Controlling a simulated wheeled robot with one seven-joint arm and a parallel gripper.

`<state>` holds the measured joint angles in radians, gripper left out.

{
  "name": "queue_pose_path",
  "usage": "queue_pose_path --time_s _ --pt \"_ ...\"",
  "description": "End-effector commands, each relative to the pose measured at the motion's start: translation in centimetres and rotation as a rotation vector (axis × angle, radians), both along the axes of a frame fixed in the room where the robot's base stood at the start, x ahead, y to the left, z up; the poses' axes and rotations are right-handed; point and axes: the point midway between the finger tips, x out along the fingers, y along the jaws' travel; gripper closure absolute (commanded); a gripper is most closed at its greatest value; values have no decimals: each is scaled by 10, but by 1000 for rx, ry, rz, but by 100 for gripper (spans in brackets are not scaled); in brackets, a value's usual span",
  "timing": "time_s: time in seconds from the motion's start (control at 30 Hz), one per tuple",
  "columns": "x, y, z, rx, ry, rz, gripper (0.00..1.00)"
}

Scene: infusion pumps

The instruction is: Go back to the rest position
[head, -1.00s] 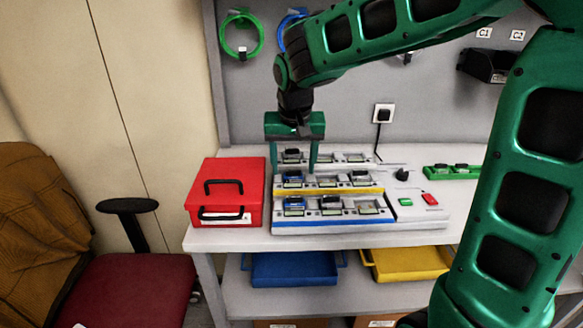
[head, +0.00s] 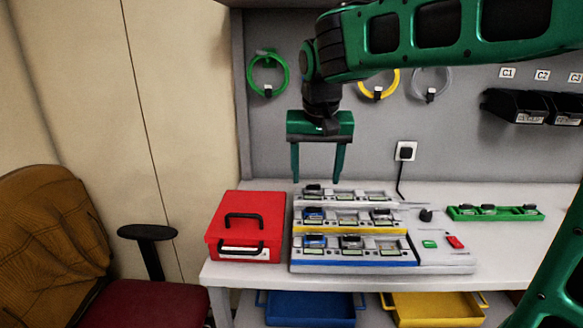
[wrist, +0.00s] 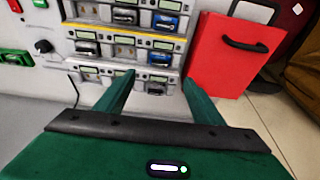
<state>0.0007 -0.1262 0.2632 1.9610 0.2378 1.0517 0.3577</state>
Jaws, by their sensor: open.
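My gripper (head: 318,175) is green, with its two fingers apart and pointing down, and nothing between them. In the head view it hangs above the back row of the pump rack (head: 298,250), clear of it. The rack has three stepped rows with grey, yellow and blue edges, holding several small pumps with black or blue parts. In the wrist view my gripper's fingers (wrist: 158,85) spread in front of the rack (wrist: 110,50), and a black pump unit shows between the fingertips.
A red case (head: 232,222) with black handles stands left of the rack. A green strip of pumps (head: 495,213) lies on the bench at right. Black bins (head: 520,105) and coloured tubing hang on the back panel. Blue (head: 310,308) and yellow (head: 435,310) trays sit below. A chair (head: 50,235) stands at left.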

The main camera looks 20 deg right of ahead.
Motion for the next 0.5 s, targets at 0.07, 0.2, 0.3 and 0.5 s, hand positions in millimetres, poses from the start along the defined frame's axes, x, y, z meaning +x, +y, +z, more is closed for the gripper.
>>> queue_pose_path --time_s 0.07,0.2,0.3,0.5 --pt "-1 -1 0 0 1 -1 38" --pt "-16 -26 -8 -12 18 -24 38" --pt "-44 -65 -21 -24 50 -62 38" --pt "-137 -146 -63 -9 141 -153 38"
